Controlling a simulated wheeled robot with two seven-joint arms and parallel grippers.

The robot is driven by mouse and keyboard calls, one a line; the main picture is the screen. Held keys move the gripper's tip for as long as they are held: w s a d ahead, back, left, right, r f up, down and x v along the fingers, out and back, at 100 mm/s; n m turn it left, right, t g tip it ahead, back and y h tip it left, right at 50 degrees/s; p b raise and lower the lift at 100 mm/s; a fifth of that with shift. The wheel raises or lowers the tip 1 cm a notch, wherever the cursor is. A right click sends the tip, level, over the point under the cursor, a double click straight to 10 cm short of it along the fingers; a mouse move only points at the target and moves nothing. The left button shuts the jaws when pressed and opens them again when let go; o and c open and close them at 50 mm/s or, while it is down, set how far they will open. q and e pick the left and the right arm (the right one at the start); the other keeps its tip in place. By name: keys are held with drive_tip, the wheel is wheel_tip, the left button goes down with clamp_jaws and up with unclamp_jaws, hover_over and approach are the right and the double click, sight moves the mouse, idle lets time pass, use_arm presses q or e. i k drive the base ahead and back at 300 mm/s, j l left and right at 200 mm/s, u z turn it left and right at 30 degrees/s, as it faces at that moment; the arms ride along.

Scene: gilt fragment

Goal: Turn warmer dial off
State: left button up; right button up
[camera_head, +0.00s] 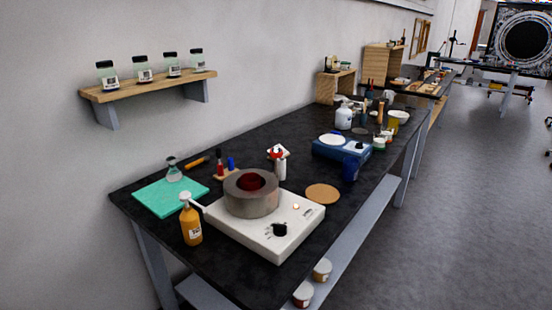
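The warmer (252,237) is a white box with a grey ring-shaped pot (251,196) on top, holding something dark red. It stands near the front of the black bench. Its black dial (279,230) is on the white top, towards the front right corner. A small lit light (296,207) shows to the right of the pot. The dial's exact pointer angle is too small to tell. Neither of my grippers is in view.
An amber pump bottle (190,222) stands just left of the warmer, its nozzle close to the box. A green mat (170,196) with a flask lies behind it. A round cork pad (322,194) and a blue device (341,149) are farther right. Open floor (450,230) lies right of the bench.

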sight(281, 230)
drive_tip(key=i+l+u, duration=0.15)
drive_tip(key=i, duration=0.3)
drive_tip(key=i+l+u, duration=0.15)
drive_tip(key=i+l, duration=0.25)
